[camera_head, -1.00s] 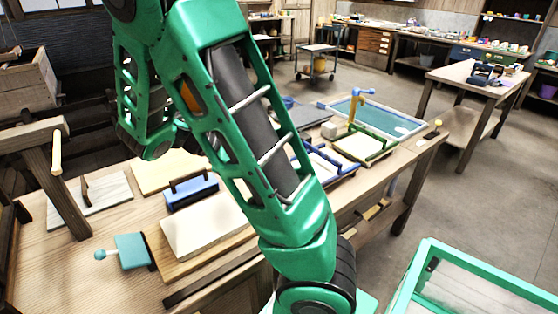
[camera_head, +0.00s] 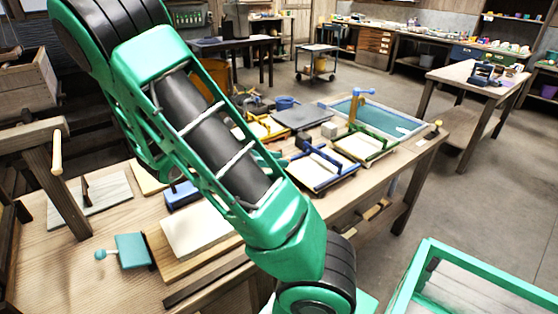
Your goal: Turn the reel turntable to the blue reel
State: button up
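I cannot make out a reel turntable or a blue reel for certain in the head view. A small blue round thing (camera_head: 285,102) stands at the back of the workbench, too small to identify. My green arm crosses the picture from the lower middle to the upper left and hides part of the bench behind it. My gripper is not in view.
The wooden workbench (camera_head: 75,262) holds a teal paddle-like piece (camera_head: 132,251), a pale slab (camera_head: 200,232), a blue-framed tray (camera_head: 322,170), a green-framed tray (camera_head: 367,146) and a blue-green basin (camera_head: 385,120). A green-framed case (camera_head: 425,262) stands at lower right.

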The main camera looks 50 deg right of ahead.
jog(key=shift+x, duration=1.1)
grip_shut()
